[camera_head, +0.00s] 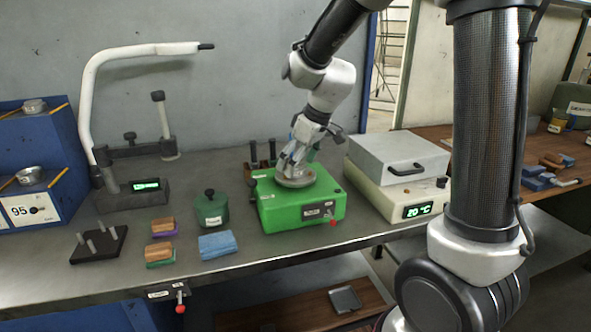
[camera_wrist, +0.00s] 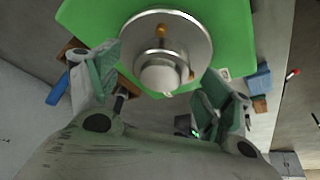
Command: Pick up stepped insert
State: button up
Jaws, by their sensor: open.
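A round, stepped metal piece, apparently the stepped insert (camera_wrist: 163,72), sits on top of the green machine (camera_head: 285,208) on the bench. In the wrist view it shows as a wide silver disc with a narrower pale part at its middle. In the head view only its disc (camera_head: 294,183) shows clearly below my gripper (camera_head: 293,163), which hides the rest. My gripper is open, pointing down over the piece. In the wrist view, its two green-padded fingers (camera_wrist: 158,88) stand on either side of the narrower part, with nothing visibly clamped between them.
A grey-lidded heater box (camera_head: 397,165) reading 20 °C stands close on the right. A dark green lidded pot (camera_head: 211,212), a blue cloth (camera_head: 217,245) and a pegged block (camera_head: 98,246) lie to the left. Dark upright tools (camera_head: 262,155) stand behind the green machine.

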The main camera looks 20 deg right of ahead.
jog(key=c, duration=1.6)
